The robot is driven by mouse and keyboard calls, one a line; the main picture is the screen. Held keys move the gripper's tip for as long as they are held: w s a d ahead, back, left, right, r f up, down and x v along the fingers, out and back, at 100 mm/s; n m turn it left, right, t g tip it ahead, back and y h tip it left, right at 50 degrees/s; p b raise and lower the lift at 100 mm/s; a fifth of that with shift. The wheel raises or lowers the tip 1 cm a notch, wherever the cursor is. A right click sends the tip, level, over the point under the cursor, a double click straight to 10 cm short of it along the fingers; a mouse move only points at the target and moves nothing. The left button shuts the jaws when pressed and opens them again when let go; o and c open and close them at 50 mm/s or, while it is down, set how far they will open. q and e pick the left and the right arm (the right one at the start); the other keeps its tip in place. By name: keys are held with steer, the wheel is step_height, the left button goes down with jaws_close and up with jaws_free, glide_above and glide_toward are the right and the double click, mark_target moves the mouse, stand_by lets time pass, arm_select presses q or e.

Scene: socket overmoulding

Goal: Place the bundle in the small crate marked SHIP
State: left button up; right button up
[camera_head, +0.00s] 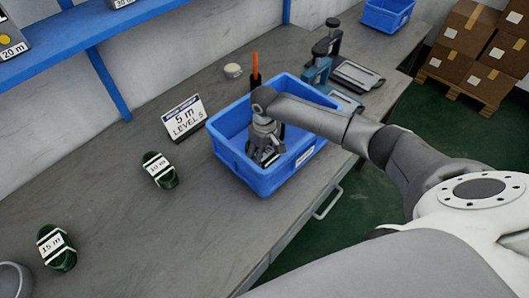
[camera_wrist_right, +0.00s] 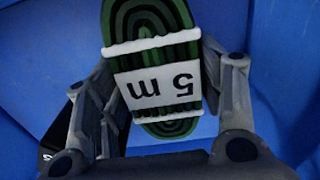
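A blue crate (camera_head: 228,158) stands on the bench. The small white label (camera_head: 305,157) on its outer wall is too small to read. My right gripper (camera_head: 264,152) reaches down into this crate. In the right wrist view its fingers (camera_wrist_right: 160,95) press on both sides of a green and black coiled bundle (camera_wrist_right: 155,22) with white ties and a "5 m" label. Blue crate walls surround it there. I cannot tell whether the bundle touches the crate floor. My left gripper is not in view.
A "5 m" sign (camera_head: 184,118) stands left of the crate. Bundles marked 10 m (camera_head: 159,169) and 15 m (camera_head: 56,247) lie further left. An orange-tipped tool (camera_head: 255,68) and teal bench devices (camera_head: 318,72) are behind. Another blue crate (camera_head: 388,15) is far right.

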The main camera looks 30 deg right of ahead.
mark_target(265, 153)
steer(key=o, duration=0.4)
steer(key=shift+c, duration=0.2)
steer(key=shift+r, duration=0.2)
step_height(265, 153, up, 12)
steer(key=shift+b, duration=0.3)
